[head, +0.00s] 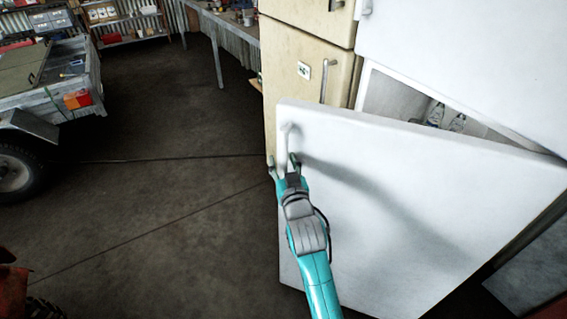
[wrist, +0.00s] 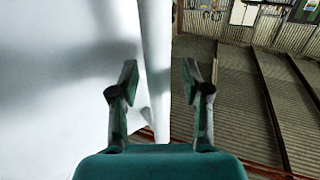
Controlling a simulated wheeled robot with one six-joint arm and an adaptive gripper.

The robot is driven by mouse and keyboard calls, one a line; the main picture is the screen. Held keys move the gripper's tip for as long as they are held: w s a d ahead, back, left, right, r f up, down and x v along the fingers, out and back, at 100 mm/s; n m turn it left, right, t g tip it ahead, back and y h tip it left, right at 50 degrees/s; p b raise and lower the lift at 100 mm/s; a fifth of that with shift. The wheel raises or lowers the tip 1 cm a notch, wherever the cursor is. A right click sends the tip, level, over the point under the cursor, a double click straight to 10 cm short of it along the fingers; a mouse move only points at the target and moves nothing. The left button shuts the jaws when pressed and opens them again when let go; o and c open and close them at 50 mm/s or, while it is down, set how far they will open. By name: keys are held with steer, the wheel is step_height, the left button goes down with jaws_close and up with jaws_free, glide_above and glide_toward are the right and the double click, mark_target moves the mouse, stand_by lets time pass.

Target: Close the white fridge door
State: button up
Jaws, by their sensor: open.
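The white fridge door (head: 400,215) is the lower door and stands ajar, its free edge at the left, swung out from the fridge body. Its short white handle (head: 287,136) is near the top left corner. My gripper (head: 283,165) is open at the door's left edge, just below the handle's top. I cannot tell whether it touches the door. In the wrist view the white door (wrist: 60,80) fills the left side. A white upright strip, likely the handle or door edge, shows between the open fingers.
Bottles (head: 436,114) show inside the fridge opening. A trailer (head: 50,85) is at the far left, a workbench (head: 225,30) at the back. The floor (head: 170,190) left of the door is clear.

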steer(key=shift+c, duration=0.2)
jaws_close()
